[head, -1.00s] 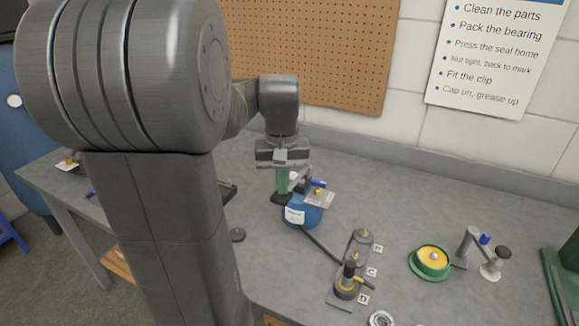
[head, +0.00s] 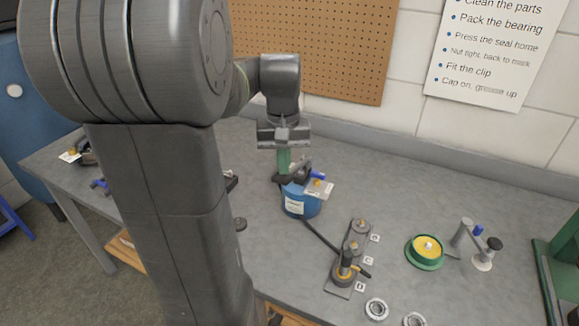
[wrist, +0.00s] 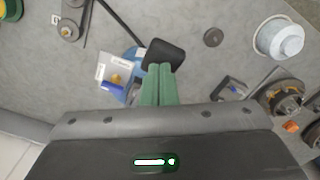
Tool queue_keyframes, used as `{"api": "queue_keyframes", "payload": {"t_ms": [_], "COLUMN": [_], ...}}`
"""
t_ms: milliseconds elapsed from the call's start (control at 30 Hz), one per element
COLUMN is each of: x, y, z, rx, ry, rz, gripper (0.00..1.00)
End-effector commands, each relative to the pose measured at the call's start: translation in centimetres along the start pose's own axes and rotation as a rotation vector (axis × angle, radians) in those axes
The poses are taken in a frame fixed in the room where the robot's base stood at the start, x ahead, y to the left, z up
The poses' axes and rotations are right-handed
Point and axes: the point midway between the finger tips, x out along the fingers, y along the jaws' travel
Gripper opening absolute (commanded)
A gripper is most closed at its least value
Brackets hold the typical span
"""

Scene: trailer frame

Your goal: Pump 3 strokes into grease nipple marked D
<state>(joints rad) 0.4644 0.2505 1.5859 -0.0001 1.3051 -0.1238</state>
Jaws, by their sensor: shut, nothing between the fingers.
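The blue grease pump (head: 300,204) stands on the bench with a white label on its side. Its lever ends in a black pad (wrist: 165,52). My gripper (head: 284,172) has green fingers, shut with nothing between them. They point down at the pad; in the wrist view the fingertips (wrist: 160,67) overlap its edge, and I cannot tell if they touch. A black hose (head: 320,236) runs from the pump to a coupler (head: 346,262) with a yellow lever at the near end of the nipple plate (head: 333,289). The nearest tag (head: 360,287) seems to read D.
A green-rimmed yellow part (head: 427,248) and a small grey stand (head: 466,235) are to the right. Metal rings (head: 376,309) lie at the front edge. A perforated board (head: 320,50) hangs behind.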

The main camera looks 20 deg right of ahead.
Motion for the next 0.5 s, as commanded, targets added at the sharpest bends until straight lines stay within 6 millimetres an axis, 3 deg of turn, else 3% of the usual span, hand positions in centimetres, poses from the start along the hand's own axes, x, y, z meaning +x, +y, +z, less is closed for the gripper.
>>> {"api": "queue_keyframes", "payload": {"t_ms": [500], "x": [2.4], "y": [-0.3], "z": [0.6], "rx": [0.000], "ry": [0.000], "rz": [0.000], "gripper": [0.00]}}
